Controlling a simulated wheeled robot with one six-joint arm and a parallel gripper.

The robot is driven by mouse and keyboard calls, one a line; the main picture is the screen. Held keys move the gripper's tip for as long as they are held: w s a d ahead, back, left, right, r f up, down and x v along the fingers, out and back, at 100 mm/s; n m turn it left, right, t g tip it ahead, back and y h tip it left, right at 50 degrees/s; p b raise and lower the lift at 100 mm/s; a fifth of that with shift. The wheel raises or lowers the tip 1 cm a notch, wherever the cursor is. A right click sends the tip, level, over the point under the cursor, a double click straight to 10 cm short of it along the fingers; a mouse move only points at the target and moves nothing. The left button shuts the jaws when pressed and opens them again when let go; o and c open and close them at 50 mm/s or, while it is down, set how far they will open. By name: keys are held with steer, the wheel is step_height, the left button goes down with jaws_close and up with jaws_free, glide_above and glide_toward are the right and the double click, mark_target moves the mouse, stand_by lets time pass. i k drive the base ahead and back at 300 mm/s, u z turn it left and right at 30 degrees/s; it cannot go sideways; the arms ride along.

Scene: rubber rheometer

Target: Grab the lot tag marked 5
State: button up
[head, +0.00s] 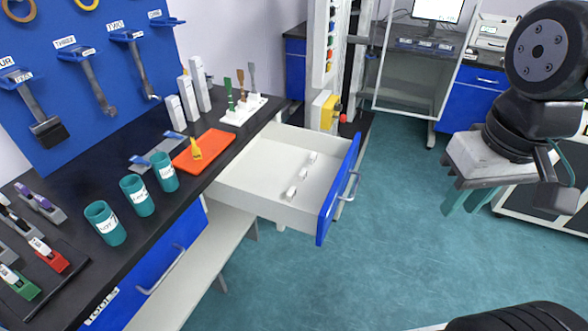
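Three small white pieces lie in a row in the open drawer: a far one (312,157), a middle one (303,172) and a near one (290,193). They may be the lot tags, but no number can be read on them, so I cannot tell which is marked 5. My gripper (461,209), with teal fingers, hangs over the floor at the right, well apart from the drawer. Its fingers look spread, with nothing between them.
The white drawer (255,178) with its blue front (338,192) juts out from the black bench (75,205). Teal cups with lot labels (137,196), an orange mat (215,143) and a white tool stand (245,112) are on the bench. The floor between drawer and gripper is clear.

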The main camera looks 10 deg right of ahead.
mark_target(290, 195)
steer(key=z, duration=1.6)
steer(key=i, duration=2.55)
steer(key=u, duration=3.6)
